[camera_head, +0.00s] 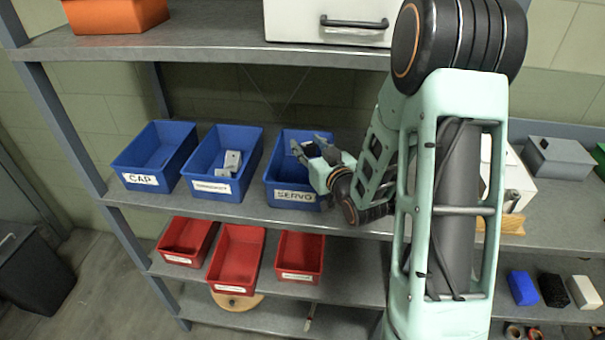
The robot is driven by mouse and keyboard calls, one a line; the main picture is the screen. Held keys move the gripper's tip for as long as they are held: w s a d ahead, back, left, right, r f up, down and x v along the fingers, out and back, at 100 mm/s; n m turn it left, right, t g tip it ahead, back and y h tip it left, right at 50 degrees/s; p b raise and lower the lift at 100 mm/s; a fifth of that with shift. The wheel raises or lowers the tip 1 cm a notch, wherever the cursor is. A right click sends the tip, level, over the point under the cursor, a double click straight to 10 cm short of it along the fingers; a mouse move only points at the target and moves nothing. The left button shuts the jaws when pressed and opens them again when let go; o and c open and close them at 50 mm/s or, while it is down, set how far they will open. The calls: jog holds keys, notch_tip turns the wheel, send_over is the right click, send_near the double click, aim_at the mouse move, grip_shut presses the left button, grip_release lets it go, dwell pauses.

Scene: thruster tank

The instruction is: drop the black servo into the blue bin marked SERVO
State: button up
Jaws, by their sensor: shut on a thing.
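The blue bin marked SERVO (293,195) is the rightmost of three blue bins on the middle shelf, its label facing forward. My gripper (312,148) reaches in from the right, over the bin's right side. The fingers and wrist cover part of the bin's right wall and inside. I cannot tell how far above the bin floor the servo is.
Left of it stand a blue bin with grey parts (221,170) and the blue bin marked CAP (154,160). Red bins (236,258) stand on the shelf below. A shelf board (210,42) runs above the blue bins. A white case (511,178) stands right of my arm.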

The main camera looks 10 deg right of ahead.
jog(key=o, duration=1.2)
notch_tip(320, 180, up, 10)
dwell(0.4)
